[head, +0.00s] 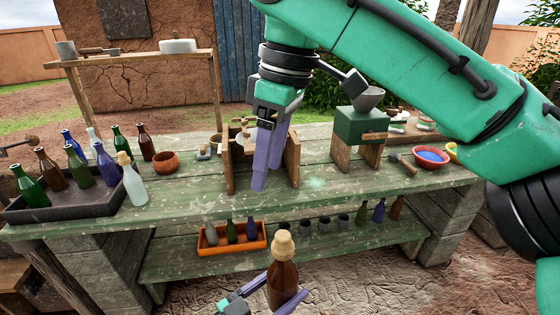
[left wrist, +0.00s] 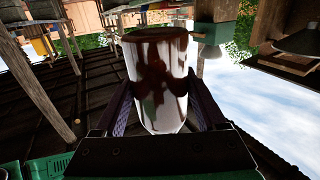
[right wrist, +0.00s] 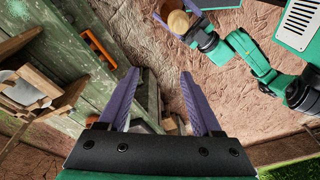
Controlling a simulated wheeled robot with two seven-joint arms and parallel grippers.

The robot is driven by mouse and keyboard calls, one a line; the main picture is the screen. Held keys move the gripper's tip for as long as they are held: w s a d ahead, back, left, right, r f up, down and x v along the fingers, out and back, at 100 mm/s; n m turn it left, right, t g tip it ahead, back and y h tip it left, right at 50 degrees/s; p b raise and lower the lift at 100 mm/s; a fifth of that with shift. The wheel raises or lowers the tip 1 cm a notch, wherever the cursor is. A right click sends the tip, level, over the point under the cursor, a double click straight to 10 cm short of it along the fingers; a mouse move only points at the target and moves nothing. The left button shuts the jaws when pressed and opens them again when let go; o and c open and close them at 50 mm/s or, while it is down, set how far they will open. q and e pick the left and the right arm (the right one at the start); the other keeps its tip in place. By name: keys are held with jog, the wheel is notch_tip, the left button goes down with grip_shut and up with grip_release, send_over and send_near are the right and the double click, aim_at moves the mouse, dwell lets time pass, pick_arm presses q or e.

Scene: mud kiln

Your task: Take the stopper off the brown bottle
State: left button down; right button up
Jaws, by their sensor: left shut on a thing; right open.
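The brown bottle (head: 283,287) is held upright in front of the workbench, at the bottom of the head view. Its pale tan stopper (head: 284,246) sits in its neck; the stopper also shows from above in the right wrist view (right wrist: 178,21). My left gripper (head: 276,295) is shut around the bottle's body. In the left wrist view the glossy bottle (left wrist: 156,80) fills the space between the fingers. My right gripper (head: 266,186) is open and empty, pointing down over the bench, apart from and above the bottle; its spread fingers show in the right wrist view (right wrist: 157,80).
The green plank workbench (head: 190,205) holds a dark tray (head: 75,208) of bottles at left, a wooden stand (head: 228,165) in the middle and a bowl (head: 431,157) at right. An orange tray (head: 232,244) with bottles is on the lower shelf. Open ground lies right of the bottle.

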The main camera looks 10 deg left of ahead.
aim_at(280, 234)
jog(key=s+d+r+h, duration=0.2)
jog(key=s, duration=0.2)
jog(key=shift+n, duration=0.3)
notch_tip(280, 234, down, 12)
jog(key=shift+d+r, duration=0.1)
jog(key=shift+d, duration=0.05)
grip_shut()
jog(key=shift+r, duration=0.15)
jog(key=shift+r, duration=1)
jog(key=shift+r, duration=2.05)
